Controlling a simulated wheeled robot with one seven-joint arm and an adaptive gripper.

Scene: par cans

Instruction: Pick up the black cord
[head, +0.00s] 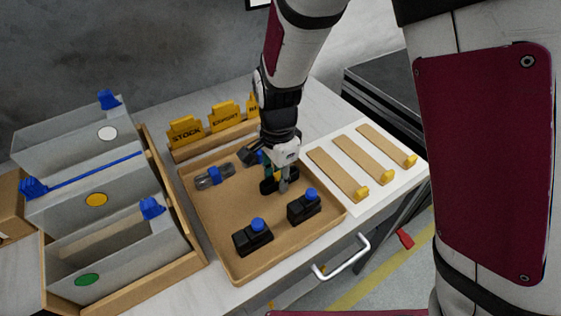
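A shallow brown tray (223,232) on the table holds several small dark items. My gripper (277,184) points down into the tray's right rear part, at a black item (266,186) low by its fingers. The fingers partly hide this item, and I cannot tell whether they grip it or whether it is the black cord. Another dark item with blue on it (250,156) lies behind, partly hidden by my gripper. A dark grey bundle with a blue band (214,176) lies at the tray's left rear. Two black blocks with blue knobs (254,238) (304,207) sit nearer the front.
Yellow signs (186,131), including STOCK and EXPORT, stand behind the tray. A white panel (392,184) with three brown strips and yellow hooks lies at right. The tray's middle is bare.

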